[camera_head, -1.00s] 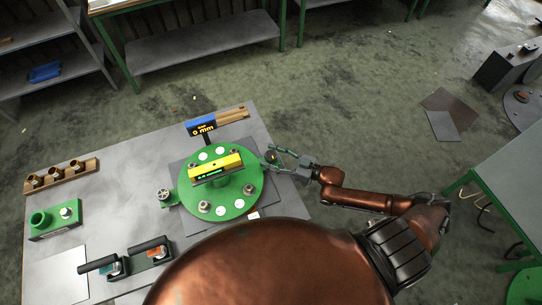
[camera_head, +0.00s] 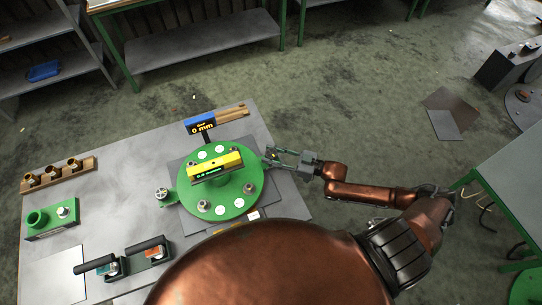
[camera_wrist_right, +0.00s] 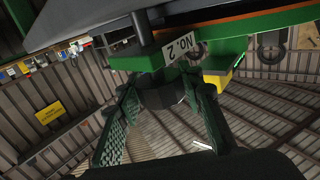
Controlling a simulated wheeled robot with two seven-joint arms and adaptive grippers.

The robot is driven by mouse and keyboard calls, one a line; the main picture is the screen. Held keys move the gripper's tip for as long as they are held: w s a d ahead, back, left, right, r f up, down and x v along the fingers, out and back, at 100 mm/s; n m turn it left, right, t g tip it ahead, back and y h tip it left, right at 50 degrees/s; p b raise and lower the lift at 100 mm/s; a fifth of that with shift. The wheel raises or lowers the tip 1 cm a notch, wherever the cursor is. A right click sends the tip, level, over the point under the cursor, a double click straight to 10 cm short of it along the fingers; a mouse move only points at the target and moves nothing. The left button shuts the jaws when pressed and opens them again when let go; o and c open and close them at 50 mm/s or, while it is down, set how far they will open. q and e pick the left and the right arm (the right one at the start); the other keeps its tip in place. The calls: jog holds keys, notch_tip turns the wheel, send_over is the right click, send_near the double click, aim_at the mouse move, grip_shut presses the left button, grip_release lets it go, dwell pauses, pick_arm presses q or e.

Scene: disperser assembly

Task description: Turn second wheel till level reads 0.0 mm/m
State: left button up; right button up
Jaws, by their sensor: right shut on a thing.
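The round green disperser plate (camera_head: 237,203) lies on the table with a yellow level (camera_head: 228,160) across its raised centre. The level's small green reading looks like 0.0 mm/m, but it is tiny. My right gripper (camera_head: 270,156) is at the plate's right edge, shut on the second wheel. In the right wrist view the wheel (camera_wrist_right: 160,92) is a dark cylinder beneath a green bracket labelled NO. 2 (camera_wrist_right: 182,59), between my green-padded fingers (camera_wrist_right: 163,115). Another wheel (camera_head: 162,193) shows at the plate's left edge. My left gripper is out of view.
A wooden rack with brass parts (camera_head: 58,174), a green block (camera_head: 48,222) and black-handled tools (camera_head: 150,246) occupy the table's left and front.

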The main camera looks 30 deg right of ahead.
dwell(0.3)
jog(key=o, duration=1.2)
jog(key=shift+d, duration=0.1)
jog(key=v, duration=1.2)
jog(key=shift+f, duration=0.1)
